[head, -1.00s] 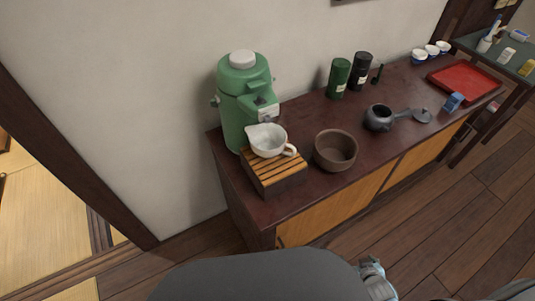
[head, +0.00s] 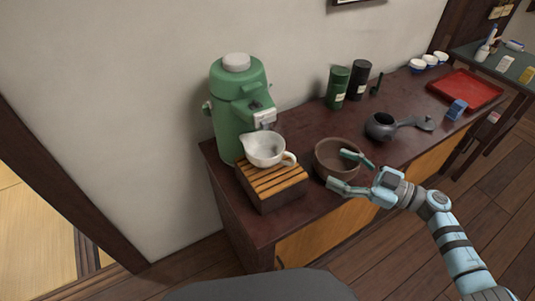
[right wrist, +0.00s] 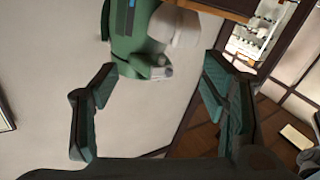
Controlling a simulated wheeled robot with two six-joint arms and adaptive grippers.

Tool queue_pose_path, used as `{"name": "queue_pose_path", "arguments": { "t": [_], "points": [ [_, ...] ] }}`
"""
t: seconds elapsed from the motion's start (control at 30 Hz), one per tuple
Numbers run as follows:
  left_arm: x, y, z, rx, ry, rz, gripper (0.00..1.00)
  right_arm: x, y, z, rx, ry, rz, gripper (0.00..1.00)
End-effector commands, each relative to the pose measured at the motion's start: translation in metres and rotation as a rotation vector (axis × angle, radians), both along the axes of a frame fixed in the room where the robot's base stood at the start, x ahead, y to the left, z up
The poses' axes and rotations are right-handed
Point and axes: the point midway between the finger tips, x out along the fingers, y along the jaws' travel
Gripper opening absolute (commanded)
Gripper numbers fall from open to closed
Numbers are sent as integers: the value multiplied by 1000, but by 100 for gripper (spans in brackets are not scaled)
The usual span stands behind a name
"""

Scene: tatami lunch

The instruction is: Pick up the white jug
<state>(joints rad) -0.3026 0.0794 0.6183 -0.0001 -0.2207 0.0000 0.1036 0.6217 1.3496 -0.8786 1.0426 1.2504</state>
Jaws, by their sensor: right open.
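The white jug (head: 264,148) stands upright on a slatted wooden box (head: 270,182), under the spout of a green dispenser (head: 238,100). Its handle points right, towards my right gripper (head: 339,168). That gripper is open and empty, to the right of the jug and apart from it. In the head view its fingers overlap the brown bowl (head: 324,160). In the right wrist view the jug (right wrist: 176,27) shows near the top, beyond the open fingers (right wrist: 160,80) and seen between them. My left gripper is not in view.
A dark teapot (head: 381,125), a green canister (head: 337,86) and a black canister (head: 360,80) stand further along the dark cabinet. A red tray (head: 465,88) and small cups (head: 430,59) are at its far right. The wall is close behind the dispenser.

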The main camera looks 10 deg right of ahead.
Motion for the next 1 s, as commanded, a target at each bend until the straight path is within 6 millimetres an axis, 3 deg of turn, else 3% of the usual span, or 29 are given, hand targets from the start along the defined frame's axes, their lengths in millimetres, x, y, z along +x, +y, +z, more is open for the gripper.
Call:
{"name": "queue_pose_path", "arguments": {
  "t": [0.1,0.3,0.7,1.0],
  "points": [
    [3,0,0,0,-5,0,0,0,11,-3,-6,32,60,67],
    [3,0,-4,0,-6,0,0,29,55,-3,-2,30,62,67],
    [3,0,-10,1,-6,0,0,63,114,3,-4,30,60,67],
    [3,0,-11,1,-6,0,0,69,123,3,-7,32,58,65]
  ]
}}
